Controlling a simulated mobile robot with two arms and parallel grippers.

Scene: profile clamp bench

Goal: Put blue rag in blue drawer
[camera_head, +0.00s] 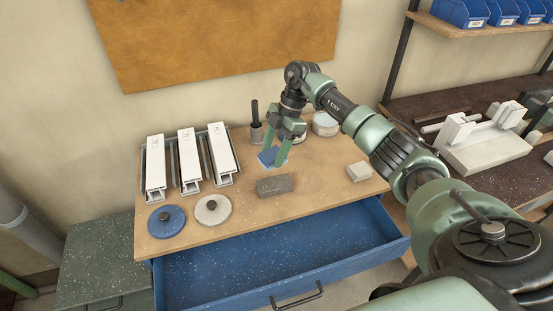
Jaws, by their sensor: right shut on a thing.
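The blue rag (268,157) is a small blue folded piece near the middle of the wooden bench top. My right gripper (276,158) reaches down over it from the right, with its two green fingers shut on the rag. I cannot tell whether the rag still touches the bench. The blue drawer (240,273) under the bench top is pulled open, and its visible inside is empty. Its dark handle (297,295) is at the front. My left gripper is not in view.
A dark grey block (275,185) lies between the rag and the drawer. A blue disc (166,221) and a pale disc (213,209) with knobs lie to the left, before white profiles (188,160). A pale block (359,171) lies on the right.

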